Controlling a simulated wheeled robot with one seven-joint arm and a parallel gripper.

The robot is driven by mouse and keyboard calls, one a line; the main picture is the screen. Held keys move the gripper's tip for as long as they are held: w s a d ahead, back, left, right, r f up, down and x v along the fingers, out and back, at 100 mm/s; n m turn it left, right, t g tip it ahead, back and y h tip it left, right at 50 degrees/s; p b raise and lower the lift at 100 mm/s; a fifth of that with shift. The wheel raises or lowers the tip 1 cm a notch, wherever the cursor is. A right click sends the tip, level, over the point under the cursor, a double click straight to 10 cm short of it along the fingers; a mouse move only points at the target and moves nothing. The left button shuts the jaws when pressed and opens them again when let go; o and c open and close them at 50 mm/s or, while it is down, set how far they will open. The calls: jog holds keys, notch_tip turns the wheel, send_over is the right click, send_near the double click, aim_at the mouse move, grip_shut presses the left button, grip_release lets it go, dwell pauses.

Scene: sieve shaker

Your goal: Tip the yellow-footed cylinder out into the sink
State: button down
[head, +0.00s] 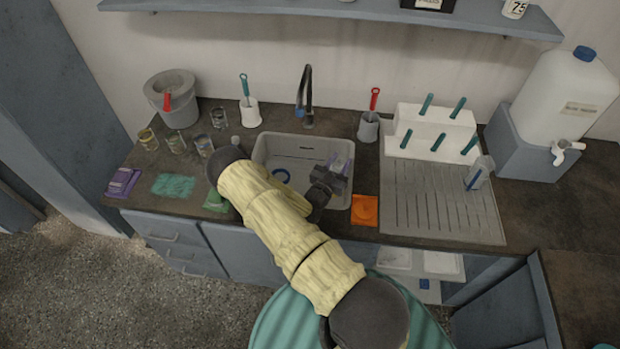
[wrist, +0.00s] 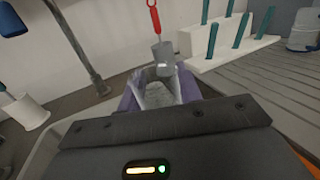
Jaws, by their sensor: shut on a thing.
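My gripper (head: 338,172) is over the right part of the sink (head: 262,152), pointing away from me. In the wrist view, its lilac fingers (wrist: 160,98) are shut on a clear, glassy vessel (wrist: 159,95), which looks like a cylinder. The vessel's near end is hidden behind the gripper body, and no yellow foot shows. I cannot tell clearly how far it is tilted or whether it holds anything. In the head view it is small and blurred among the fingers.
A dark tap (head: 307,95) stands behind the sink. A grey pot with a red-handled brush (head: 369,127) is behind its right rim. The draining board (head: 430,205) holds a blue-footed clear cylinder (head: 478,174). Several glass jars (head: 176,143) stand left.

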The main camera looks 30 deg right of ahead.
jog(key=shift+w+n, duration=0.4)
jog(key=shift+w, duration=0.05)
jog(key=shift+w+a+r+n, duration=0.15)
jog(key=shift+w+n, duration=0.1)
jog(key=shift+n, duration=0.25)
jog(key=w+f+n+b, duration=0.1)
jog(key=n+b, duration=0.1)
jog(key=w+a+f+n+g+y+b, duration=0.1)
jog(key=n+b, duration=0.1)
jog(key=n, duration=0.1)
jog(key=w+f+n+b, duration=0.1)
jog(key=w+n+b, duration=0.1)
jog(key=shift+w+a, duration=0.1)
jog(key=shift+a, duration=0.3)
jog(key=shift+f+n+g+b, duration=0.3)
jog(key=shift+f+n+b, duration=0.1)
jog(key=shift+n, duration=0.3)
jog(key=shift+r+n+g+y, duration=0.2)
jog(key=shift+n+g+y, duration=0.1)
jog(key=shift+n, duration=0.5)
jog(key=shift+f+n+b, duration=0.45)
jog(key=shift+n+b, duration=0.15)
dwell(0.5)
jog(key=shift+w+f, duration=0.1)
jog(key=shift+f, duration=0.2)
